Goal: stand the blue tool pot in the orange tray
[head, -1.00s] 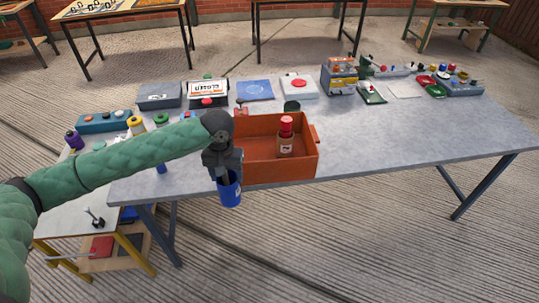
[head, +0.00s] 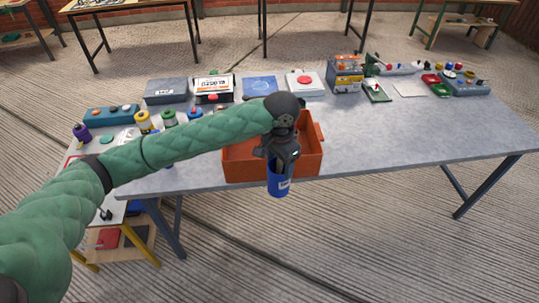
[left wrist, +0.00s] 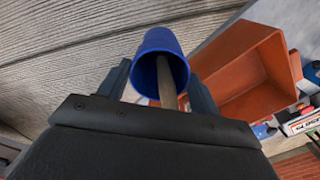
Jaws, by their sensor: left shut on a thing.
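The blue tool pot (head: 279,183) is held upright by my left gripper (head: 281,160) in the head view. In the left wrist view the pot (left wrist: 161,45) sits between the two fingers of my left gripper (left wrist: 165,85), and a brown handle stands inside it. The orange tray (head: 240,165) lies on the grey table behind the gripper. My gripper and arm cover much of its inside. My right gripper is not in view.
The grey table (head: 400,135) has free room right of the tray. Several boxes, spools and devices line its back and left side, with a grey-orange box (head: 345,74) near the back middle. A lower side table (head: 112,215) stands at the left.

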